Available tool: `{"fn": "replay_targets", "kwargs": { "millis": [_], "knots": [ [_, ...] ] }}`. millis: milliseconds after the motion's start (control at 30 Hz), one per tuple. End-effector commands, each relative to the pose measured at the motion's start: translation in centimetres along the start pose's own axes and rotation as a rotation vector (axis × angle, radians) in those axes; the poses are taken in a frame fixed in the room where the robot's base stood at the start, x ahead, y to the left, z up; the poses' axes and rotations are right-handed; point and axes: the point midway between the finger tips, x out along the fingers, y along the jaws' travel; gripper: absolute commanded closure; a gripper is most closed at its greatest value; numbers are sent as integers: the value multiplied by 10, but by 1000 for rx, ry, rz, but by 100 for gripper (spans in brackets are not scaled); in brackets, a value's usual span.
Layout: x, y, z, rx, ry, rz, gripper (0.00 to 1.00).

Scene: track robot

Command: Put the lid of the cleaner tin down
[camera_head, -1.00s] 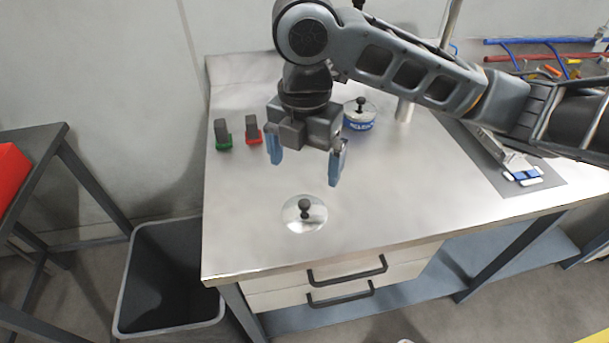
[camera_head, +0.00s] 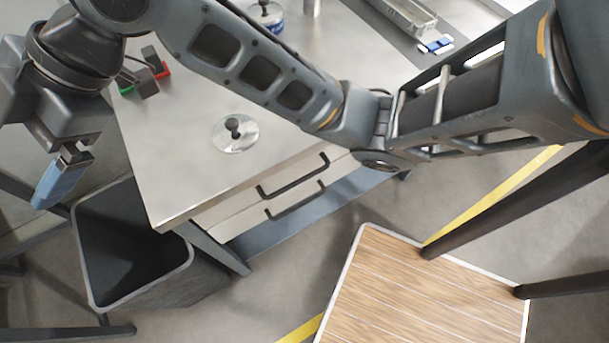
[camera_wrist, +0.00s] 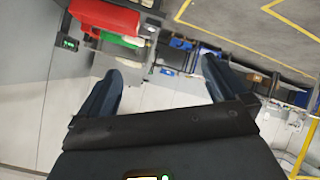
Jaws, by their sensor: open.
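A round silver lid (camera_head: 226,142) with a black knob lies flat on the steel bench (camera_head: 188,180), near its front edge. A tin (camera_head: 276,27) with a blue label stands farther back at the top edge of the head view, with a black knob on top. My gripper (camera_wrist: 160,82) is open and empty in the wrist view, its two fingers wide apart. In the head view it hangs at the left, beyond the bench's left edge and apart from the lid. One blue finger shows there; the other cannot be made out.
A dark open bin (camera_head: 190,268) stands on the floor left of the bench. Red and green blocks with grey tops (camera_head: 140,82) are at the bench's back left, partly behind my arm. A wood-topped table (camera_head: 420,295) is at the lower right. Bench around the lid is clear.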

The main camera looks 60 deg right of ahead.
Motion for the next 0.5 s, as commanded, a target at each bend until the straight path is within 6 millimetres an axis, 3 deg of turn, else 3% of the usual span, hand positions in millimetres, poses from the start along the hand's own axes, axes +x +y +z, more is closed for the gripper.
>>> {"fn": "replay_targets", "kwargs": {
  "millis": [100, 233, 367, 500],
  "knots": [
    [10, 0, -27, 159, 146, 113, 0],
    [12, 0, -38, 341, 266, 233, 0],
    [11, -8, -34, 524, 351, 347, 0],
    [7, -26, -15, 710, 399, 464, 0]
  ]
}}
